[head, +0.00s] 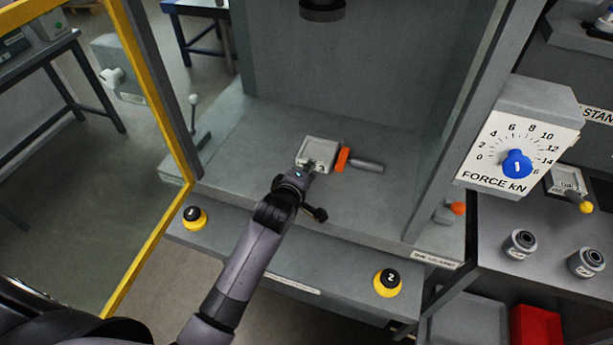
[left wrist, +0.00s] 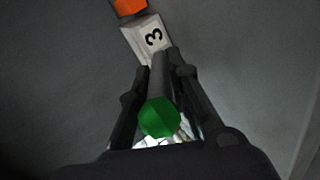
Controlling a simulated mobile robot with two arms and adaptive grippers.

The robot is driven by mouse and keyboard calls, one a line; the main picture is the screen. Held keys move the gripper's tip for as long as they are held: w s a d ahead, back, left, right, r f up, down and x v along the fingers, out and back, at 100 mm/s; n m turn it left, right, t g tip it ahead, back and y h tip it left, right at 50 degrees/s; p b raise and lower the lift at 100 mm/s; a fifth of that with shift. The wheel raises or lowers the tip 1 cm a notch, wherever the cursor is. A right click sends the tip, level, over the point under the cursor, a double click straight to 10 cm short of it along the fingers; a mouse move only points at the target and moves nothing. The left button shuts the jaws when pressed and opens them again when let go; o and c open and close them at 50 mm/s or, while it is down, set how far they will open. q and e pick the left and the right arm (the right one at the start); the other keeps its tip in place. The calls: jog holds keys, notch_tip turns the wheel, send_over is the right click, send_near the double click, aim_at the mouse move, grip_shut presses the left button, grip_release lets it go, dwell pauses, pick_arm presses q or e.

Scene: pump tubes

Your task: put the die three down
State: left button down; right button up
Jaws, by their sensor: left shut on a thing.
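Die three is a light grey block (head: 320,150) on or just above the grey press bed (head: 260,125) in the head view. Its side with a black 3 (left wrist: 154,38) shows in the left wrist view. A dark handle with a green knob (left wrist: 159,117) sticks out from the block toward my wrist. My left gripper (head: 309,168) is shut on this handle, its fingers (left wrist: 162,68) on both sides of it. Whether the block touches the bed is not clear. My right gripper is not in view.
An orange piece (head: 343,159) with a grey cylinder (head: 367,165) is beside the die's right. Buttons 1 (head: 193,215) and 2 (head: 388,280) sit in front. The press ram (head: 322,9) is above. A yellow-knobbed die (head: 566,181) lies on the right shelf. Glass panels flank the bed.

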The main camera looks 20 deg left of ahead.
pick_arm(q)
jog(key=shift+r, duration=0.1)
jog(key=c, duration=1.9)
grip_release()
jog(key=shift+s+f, duration=0.1)
jog(key=shift+f, duration=0.1)
jog(key=o, duration=0.4)
jog(key=shift+s+r, duration=0.1)
jog(key=b+v, duration=0.1)
jog(key=v, duration=1)
jog(key=shift+s+d+r, duration=0.1)
jog(key=shift+s+r, duration=0.15)
jog(key=shift+s, duration=0.1)
jog(key=shift+f, duration=0.1)
